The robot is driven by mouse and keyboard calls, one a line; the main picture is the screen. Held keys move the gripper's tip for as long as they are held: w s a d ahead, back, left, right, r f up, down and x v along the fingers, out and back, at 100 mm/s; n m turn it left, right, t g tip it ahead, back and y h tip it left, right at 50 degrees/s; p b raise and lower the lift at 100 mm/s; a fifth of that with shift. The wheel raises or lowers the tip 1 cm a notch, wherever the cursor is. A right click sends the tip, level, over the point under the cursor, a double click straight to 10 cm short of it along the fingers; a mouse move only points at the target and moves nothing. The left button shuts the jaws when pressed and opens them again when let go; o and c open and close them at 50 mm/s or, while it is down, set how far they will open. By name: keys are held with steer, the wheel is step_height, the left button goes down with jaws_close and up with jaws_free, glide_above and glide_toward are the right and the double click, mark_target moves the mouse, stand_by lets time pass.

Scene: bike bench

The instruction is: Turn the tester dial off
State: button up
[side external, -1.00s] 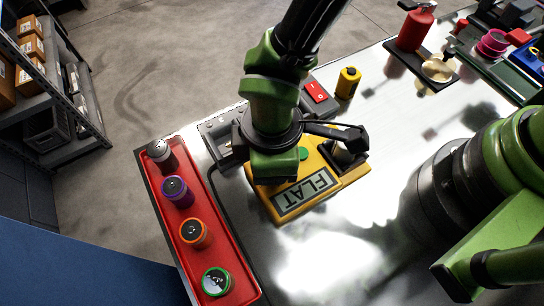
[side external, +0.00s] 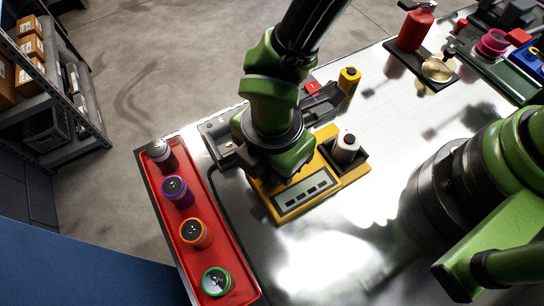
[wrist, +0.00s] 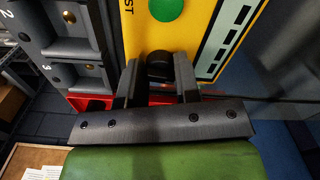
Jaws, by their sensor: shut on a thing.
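The yellow tester (side external: 328,186) lies on the bench with its display (side external: 303,191) showing several dashes. A white capped cell (side external: 347,143) stands in the dark holder at the tester's right end. In the wrist view the black dial (wrist: 160,64) sits between the fingertips of my gripper (wrist: 158,75), which is shut on it. A green round button (wrist: 166,8) is on the tester's face beyond the dial. In the side view my wrist hides the dial and the fingertips.
A red tray (side external: 187,238) with several ringed cells runs along the left bench edge. A grey unit with bays (wrist: 80,50) is beside the tester. A yellow canister (side external: 349,80) and a red extinguisher (side external: 416,27) stand farther back. The front middle bench is clear.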

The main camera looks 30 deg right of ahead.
stand_by(0.4)
steer(key=o, duration=0.9)
step_height(320, 180, up, 10)
stand_by(0.4)
steer(key=w+d+r+m+t+y, duration=0.1)
steer(key=w+d+r+m+y, duration=0.15)
steer(key=d+r+m, duration=0.55)
steer(key=s+d+r+m+t, duration=0.2)
steer(key=d+r+m, duration=0.1)
steer(key=d+m, duration=0.2)
steer(key=s+d+r+m+t, duration=0.2)
steer(key=s+d+r+m, duration=0.1)
steer(key=d+r+m, duration=0.1)
steer(key=s+d+r+m+t, duration=0.2)
steer(key=s+d+r+m, duration=0.1)
steer(key=d+m, duration=0.3)
steer(key=shift+d+r+m+h, duration=0.1)
steer(key=shift+d+m+h, duration=0.05)
steer(key=shift+m, duration=0.5)
steer(key=shift+d+r+m+h, duration=0.1)
steer(key=shift+d+m, duration=0.05)
steer(key=shift+m, duration=0.5)
